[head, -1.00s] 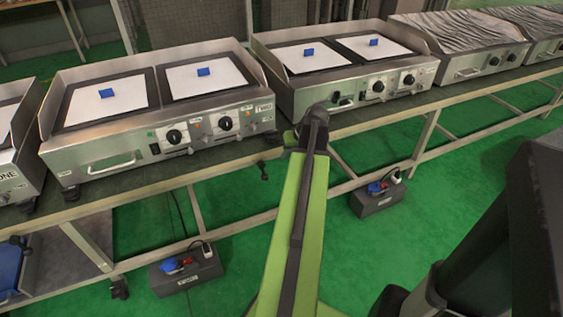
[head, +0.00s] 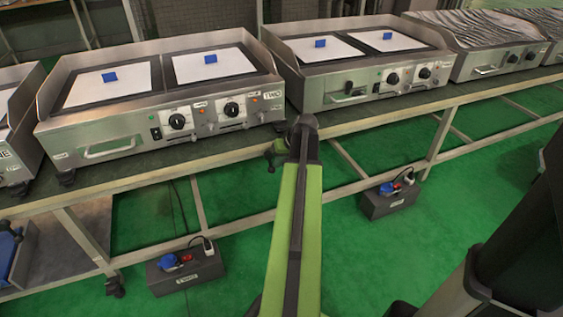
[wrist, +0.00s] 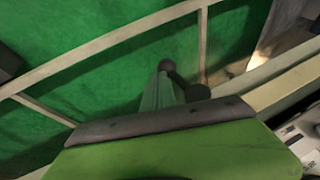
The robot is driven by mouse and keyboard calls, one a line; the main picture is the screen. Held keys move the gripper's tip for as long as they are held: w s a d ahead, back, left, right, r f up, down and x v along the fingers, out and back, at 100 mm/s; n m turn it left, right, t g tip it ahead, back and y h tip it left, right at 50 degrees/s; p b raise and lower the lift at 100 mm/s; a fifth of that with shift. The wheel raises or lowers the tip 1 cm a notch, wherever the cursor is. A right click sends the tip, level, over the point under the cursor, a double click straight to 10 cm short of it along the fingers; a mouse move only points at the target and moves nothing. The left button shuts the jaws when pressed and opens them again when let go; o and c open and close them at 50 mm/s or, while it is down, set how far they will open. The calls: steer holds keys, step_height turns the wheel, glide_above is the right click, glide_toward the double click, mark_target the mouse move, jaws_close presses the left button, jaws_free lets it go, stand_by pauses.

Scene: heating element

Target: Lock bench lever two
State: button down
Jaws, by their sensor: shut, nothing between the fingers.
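A small dark lever with a knob (head: 270,164) hangs at the front edge of the bench, below the right end of the griddle labelled TWO (head: 90,148). I take it to be bench lever two. My gripper (head: 306,124) is at the dark far end of my green arm, just right of the lever in the head view. It is shut and empty; I cannot tell whether it touches the lever. In the wrist view a dark round knob (wrist: 166,65) and a short dark arm show just beyond my green and grey link. My fingertips are not clear there.
The bench front rail (head: 150,176) runs across the view under several griddles. A second griddle (head: 335,92) stands to the right. A dark socket box (head: 187,272) and another (head: 388,200) lie on the green floor. Open floor (head: 350,262) lies in front of the bench.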

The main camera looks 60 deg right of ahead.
steer(key=shift+w+a+f+b, duration=0.3)
steer(key=shift+a+f+b, duration=0.05)
steer(key=shift+b, duration=0.05)
steer(key=shift+r, duration=0.1)
steer(key=s+d+r+p, duration=0.3)
steer(key=s+r+p, duration=0.5)
steer(key=r+p, duration=0.2)
steer(key=shift+r+p, duration=0.35)
steer(key=shift+p, duration=0.1)
